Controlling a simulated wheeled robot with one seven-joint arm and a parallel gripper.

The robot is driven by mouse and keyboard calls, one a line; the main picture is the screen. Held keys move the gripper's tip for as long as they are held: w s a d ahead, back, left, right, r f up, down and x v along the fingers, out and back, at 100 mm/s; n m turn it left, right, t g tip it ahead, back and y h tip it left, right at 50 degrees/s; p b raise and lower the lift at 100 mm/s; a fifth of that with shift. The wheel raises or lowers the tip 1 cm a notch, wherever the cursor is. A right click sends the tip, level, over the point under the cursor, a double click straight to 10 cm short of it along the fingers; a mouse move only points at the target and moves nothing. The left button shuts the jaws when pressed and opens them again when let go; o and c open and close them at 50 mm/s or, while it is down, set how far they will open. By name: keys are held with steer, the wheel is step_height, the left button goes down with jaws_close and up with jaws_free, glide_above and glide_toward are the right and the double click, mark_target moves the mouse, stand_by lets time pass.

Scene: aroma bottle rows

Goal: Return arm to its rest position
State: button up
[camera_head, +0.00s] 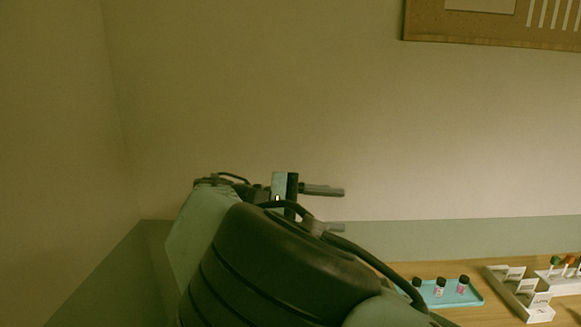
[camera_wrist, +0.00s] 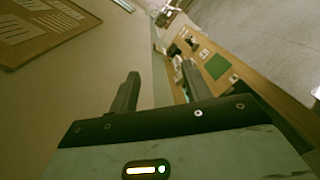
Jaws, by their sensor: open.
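My gripper (camera_head: 340,209) is raised in front of the wall in the head view, above the back edge of the table and left of the bottles. In the wrist view its two dark fingers (camera_wrist: 160,90) stand apart with nothing between them. My arm fills the lower middle of the head view and hides part of the table.
A blue tray (camera_head: 474,297) with small dark-capped bottles (camera_head: 439,287) stands on the wooden table (camera_head: 480,316) at the lower right. A white rack (camera_head: 514,297) stands right of it. A cork board (camera_head: 490,38) hangs on the wall. The space around my gripper is clear.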

steer(key=w+d+f+g+y, duration=0.1)
steer(key=w+d+f+y, duration=0.1)
steer(key=d, duration=0.5)
steer(key=w+d+f+g+y, duration=0.1)
steer(key=d+f+y, duration=0.15)
steer(key=d, duration=0.45)
steer(key=s+d+f+m+y, duration=0.2)
steer(key=s+d+f+y, duration=0.1)
steer(key=d+f+y, duration=0.15)
steer(key=s+d+f+m+y, duration=0.2)
steer(key=s+d+f+y, duration=0.15)
steer(key=d, duration=0.25)
steer(key=s+d+r+m+t+y, duration=0.1)
steer(key=s+r+m+t+y, duration=0.1)
steer(key=s+m+t+y, duration=0.45)
steer(key=s+a+f+n+g+b, duration=0.1)
steer(key=s+a+f+n+b, duration=0.3)
steer(key=a, duration=0.5)
steer(key=s+a+f+n+g+h+b, duration=0.1)
steer(key=s+a+f+n+g+b, duration=0.1)
steer(key=s+a+f+n+b, duration=0.3)
steer(key=s+a+f+b, duration=0.1)
steer(key=s+a+b, duration=0.2)
steer(key=s, duration=0.3)
steer(key=shift+s+a+f, duration=0.3)
steer(key=shift+a, duration=0.15)
steer(key=shift+g, duration=0.25)
